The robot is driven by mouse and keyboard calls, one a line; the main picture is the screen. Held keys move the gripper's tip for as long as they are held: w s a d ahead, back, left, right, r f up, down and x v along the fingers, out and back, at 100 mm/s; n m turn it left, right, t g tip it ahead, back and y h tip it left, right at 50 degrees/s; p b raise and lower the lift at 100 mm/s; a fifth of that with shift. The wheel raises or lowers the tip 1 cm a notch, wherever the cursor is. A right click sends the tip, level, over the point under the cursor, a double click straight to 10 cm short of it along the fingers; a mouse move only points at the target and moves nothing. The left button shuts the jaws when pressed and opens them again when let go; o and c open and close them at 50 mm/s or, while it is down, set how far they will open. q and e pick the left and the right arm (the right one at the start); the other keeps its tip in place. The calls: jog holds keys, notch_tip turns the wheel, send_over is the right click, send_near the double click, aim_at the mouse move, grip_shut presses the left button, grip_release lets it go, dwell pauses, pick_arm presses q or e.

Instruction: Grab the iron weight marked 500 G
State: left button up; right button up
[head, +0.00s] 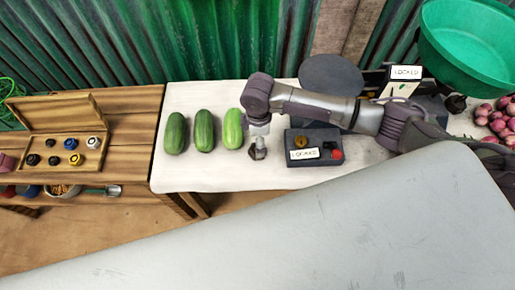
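My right gripper (258,150) hangs at the end of the arm coming in from the right. It points down over the white cloth, between the light green cucumber and the dark box. A small dark shape shows at its tip; I cannot tell whether it is the fingers or a held weight, nor whether the gripper is open. No 500 G marking is readable. Several small weights (75,159) sit in an open wooden case (50,127) at the left, too small to read. My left gripper is not in view.
Three cucumbers (204,131) lie on the white-covered table (210,175). A dark box labelled LOCKED (315,158) stands right of the gripper. Behind the arm is a scale with a round dark plate (331,75). A green basin (465,45) and red onions (495,118) are at right.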

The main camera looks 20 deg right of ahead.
notch_tip(320, 180, down, 6)
jog(key=shift+w+r+p, duration=0.1)
jog(key=shift+r+p, duration=0.05)
jog(key=shift+p, duration=0.3)
jog(key=shift+a+r, duration=0.1)
grip_shut()
